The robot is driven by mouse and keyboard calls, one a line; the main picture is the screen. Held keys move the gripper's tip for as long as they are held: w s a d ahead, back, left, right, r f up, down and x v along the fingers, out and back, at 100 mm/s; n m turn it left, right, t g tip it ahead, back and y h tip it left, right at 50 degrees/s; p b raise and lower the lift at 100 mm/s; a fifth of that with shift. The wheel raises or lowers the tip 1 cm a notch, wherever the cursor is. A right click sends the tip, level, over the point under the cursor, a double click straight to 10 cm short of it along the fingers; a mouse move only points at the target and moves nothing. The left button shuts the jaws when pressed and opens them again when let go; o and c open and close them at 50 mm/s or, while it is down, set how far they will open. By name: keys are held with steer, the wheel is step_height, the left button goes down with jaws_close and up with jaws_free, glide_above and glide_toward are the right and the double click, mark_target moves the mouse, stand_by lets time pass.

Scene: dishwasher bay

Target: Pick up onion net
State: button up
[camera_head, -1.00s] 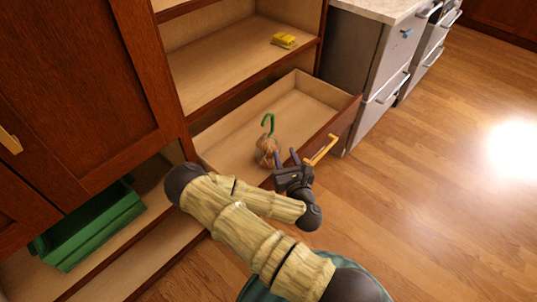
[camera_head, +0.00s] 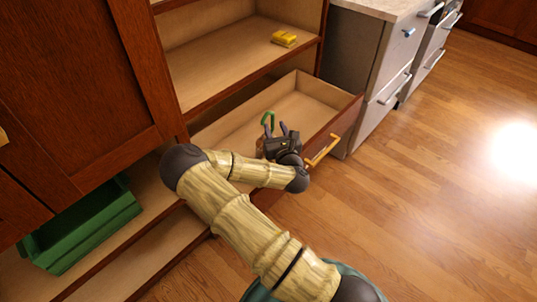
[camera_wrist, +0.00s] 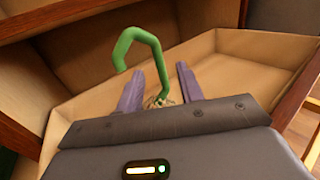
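The onion net has a green hook-shaped handle (camera_head: 268,121) that stands up inside the open drawer (camera_head: 345,112). Its brown net body is mostly hidden behind my gripper in the head view. In the wrist view the green hook (camera_wrist: 124,48) rises left of centre, and a small pale part of the net (camera_wrist: 158,101) shows low between the fingers. My gripper (camera_head: 283,130) is over the drawer, close to the net. Its two purple-grey fingers (camera_wrist: 160,85) are apart, with the net beyond and below them. I cannot tell whether they touch it.
The drawer front has a yellow handle (camera_head: 322,152). A yellow sponge-like item (camera_head: 284,39) lies on the shelf above. A green bin (camera_head: 80,228) sits in the lower cabinet at left. Grey drawer units (camera_head: 375,85) stand to the right. The wooden floor at right is clear.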

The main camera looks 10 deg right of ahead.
mark_target(273, 122)
steer(key=w+b, duration=0.1)
steer(key=w, duration=0.5)
steer(key=shift+a, duration=0.1)
steer(key=shift+s, duration=0.1)
steer(key=shift+c, duration=0.3)
jaws_close()
stand_by(1.5)
